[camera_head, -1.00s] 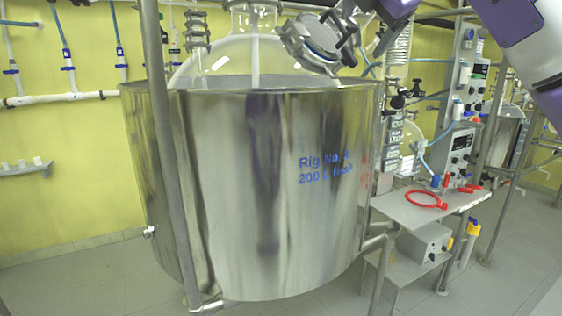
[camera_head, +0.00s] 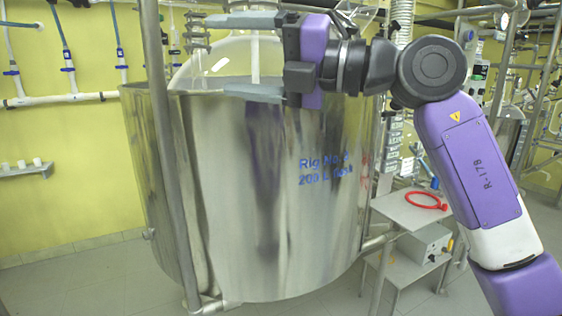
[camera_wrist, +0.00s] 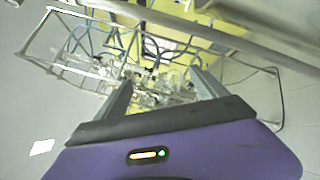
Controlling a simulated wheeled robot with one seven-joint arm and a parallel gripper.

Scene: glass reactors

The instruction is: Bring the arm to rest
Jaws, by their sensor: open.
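My gripper (camera_head: 232,55) is in the head view, in front of the upper part of the large steel vessel (camera_head: 250,200). Its two grey fingers point left and are spread wide apart, with nothing between them. My purple and black arm comes up from the lower right and bends at a dark joint near the vessel's right rim. In the wrist view the gripper's fingers (camera_wrist: 160,95) also stand apart and empty. Beyond them are blurred glassware and a metal frame. My gripper and arm hide part of the vessel's rim and the glass above it.
A metal post (camera_head: 165,150) stands in front of the vessel. A small steel table (camera_head: 395,207) with a red ring (camera_head: 426,200) is at the right, with a grey box (camera_head: 425,245) below. A wall shelf (camera_head: 22,170) is at the left. Floor at lower left is clear.

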